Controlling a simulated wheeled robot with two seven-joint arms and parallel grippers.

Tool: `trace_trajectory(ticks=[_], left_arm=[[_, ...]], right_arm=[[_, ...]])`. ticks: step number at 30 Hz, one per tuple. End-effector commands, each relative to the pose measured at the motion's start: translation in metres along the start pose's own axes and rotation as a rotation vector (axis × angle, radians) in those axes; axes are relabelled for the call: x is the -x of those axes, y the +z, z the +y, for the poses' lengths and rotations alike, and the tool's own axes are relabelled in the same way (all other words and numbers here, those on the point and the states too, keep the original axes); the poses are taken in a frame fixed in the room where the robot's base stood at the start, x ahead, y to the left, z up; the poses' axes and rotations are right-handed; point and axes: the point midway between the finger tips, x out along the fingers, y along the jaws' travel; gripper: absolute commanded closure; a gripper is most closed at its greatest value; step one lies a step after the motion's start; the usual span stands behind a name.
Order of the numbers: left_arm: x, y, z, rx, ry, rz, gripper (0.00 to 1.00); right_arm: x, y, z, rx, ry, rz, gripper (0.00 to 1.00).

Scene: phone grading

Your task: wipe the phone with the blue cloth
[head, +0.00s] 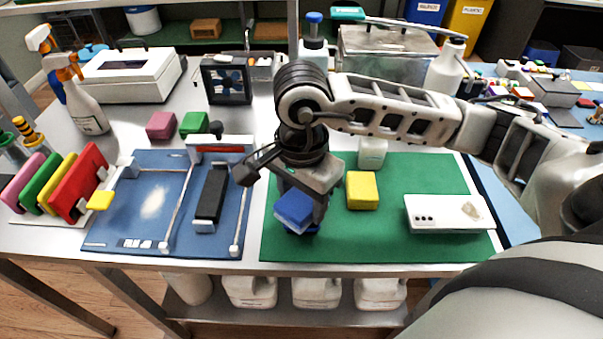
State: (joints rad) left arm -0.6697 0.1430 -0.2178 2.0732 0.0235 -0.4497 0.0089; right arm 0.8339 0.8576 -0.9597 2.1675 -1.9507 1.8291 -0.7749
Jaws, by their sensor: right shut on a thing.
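The white phone (440,222) lies flat on the green mat (400,173) at the right. It has several dark dots at its left end and a brownish smudge toward its right end. My right gripper (300,218) points down over the left part of the green mat and is shut on the blue cloth (293,207), a folded blue piece. The gripper is well to the left of the phone. The fingers partly hide the cloth, and I cannot tell whether the cloth touches the mat. My left gripper is not in view.
A yellow block (362,191) lies on the mat between the cloth and the phone. A blue mat (140,222) with a rail frame and a black bar (211,193) lies to the left. Coloured panels (80,180) stand far left.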

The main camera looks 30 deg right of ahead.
Motion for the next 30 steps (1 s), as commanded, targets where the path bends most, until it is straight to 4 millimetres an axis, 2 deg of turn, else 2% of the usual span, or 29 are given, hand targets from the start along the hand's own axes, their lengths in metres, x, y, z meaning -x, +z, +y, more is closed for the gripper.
trace_trajectory(ticks=[3, 13, 30], left_arm=[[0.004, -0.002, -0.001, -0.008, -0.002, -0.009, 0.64], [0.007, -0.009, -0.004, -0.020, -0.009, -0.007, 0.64], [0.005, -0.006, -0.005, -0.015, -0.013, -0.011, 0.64]], right_arm=[[0.014, -0.001, 0.000, -0.001, -0.002, 0.000, 0.66], [0.041, -0.002, 0.001, -0.005, -0.002, 0.000, 0.66], [0.042, -0.002, 0.001, -0.005, -0.001, 0.000, 0.66]])
